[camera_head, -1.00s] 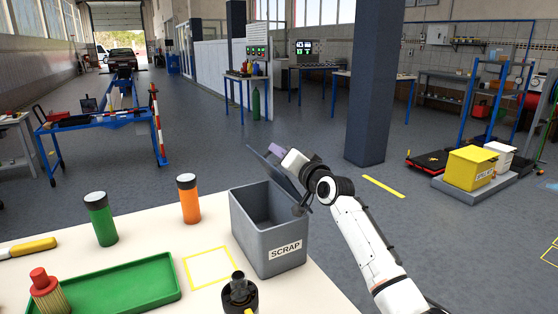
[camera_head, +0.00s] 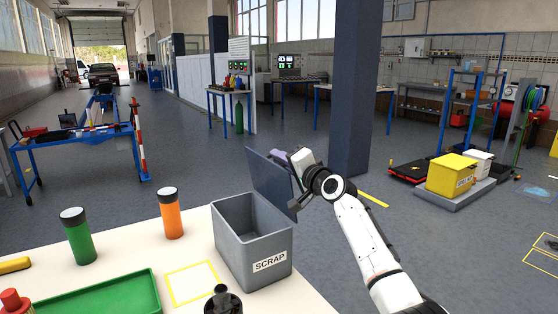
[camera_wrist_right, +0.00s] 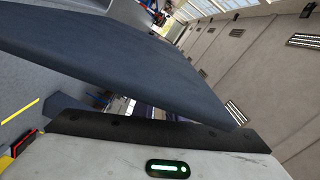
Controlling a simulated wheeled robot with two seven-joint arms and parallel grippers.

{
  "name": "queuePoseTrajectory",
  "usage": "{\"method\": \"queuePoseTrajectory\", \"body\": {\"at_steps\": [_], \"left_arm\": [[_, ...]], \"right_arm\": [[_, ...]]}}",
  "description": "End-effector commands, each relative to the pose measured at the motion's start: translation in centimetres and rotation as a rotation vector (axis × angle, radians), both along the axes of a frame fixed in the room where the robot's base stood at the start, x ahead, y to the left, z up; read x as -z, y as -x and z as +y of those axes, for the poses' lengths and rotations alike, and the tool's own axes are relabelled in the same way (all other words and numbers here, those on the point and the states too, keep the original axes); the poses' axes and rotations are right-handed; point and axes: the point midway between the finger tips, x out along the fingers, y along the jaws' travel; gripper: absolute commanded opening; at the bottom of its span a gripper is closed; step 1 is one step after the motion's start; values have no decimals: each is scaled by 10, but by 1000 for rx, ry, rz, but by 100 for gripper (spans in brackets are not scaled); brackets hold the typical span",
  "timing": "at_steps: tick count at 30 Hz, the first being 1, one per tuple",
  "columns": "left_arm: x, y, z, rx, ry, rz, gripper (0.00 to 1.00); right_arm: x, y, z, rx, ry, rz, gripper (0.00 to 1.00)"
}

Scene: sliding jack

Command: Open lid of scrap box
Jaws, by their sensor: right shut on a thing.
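The grey scrap box (camera_head: 266,262) stands on the cream table, with a white "SCRAP" label on its front and its top open. Its dark blue-grey lid (camera_head: 266,183) stands steeply upright above the box's back right side. My right gripper (camera_head: 288,163) is at the lid's upper right edge, shut on it; the fingertips are partly hidden. In the right wrist view the lid (camera_wrist_right: 110,58) spans the picture as a broad dark panel in front of the gripper. My left gripper is not in view.
A green bottle (camera_head: 79,238) and an orange bottle (camera_head: 171,214) stand left of the box. A green tray (camera_head: 105,296) and a dark round object (camera_head: 222,301) are nearer. A yellow square outline marks bare tabletop beside the box. A dark blue pillar (camera_head: 350,95) stands behind my right arm.

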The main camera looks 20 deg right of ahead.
Motion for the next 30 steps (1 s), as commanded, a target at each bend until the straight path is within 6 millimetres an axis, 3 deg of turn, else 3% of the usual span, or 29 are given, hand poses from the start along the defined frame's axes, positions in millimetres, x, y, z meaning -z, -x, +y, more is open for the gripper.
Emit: {"method": "queuePoseTrajectory", "body": {"at_steps": [6, 7, 10, 22, 30], "left_arm": [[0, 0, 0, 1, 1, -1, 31], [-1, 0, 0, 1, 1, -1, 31], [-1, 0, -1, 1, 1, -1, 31], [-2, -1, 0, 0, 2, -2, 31], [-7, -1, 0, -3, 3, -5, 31]], "right_arm": [[-1, 0, 0, 0, 1, -1, 0], [-1, 0, 0, 0, 1, -1, 17], [-1, 0, 0, 0, 1, -1, 31], [0, 5, 0, -1, 1, 0, 31], [0, 39, -6, 0, 4, -1, 31]]}}
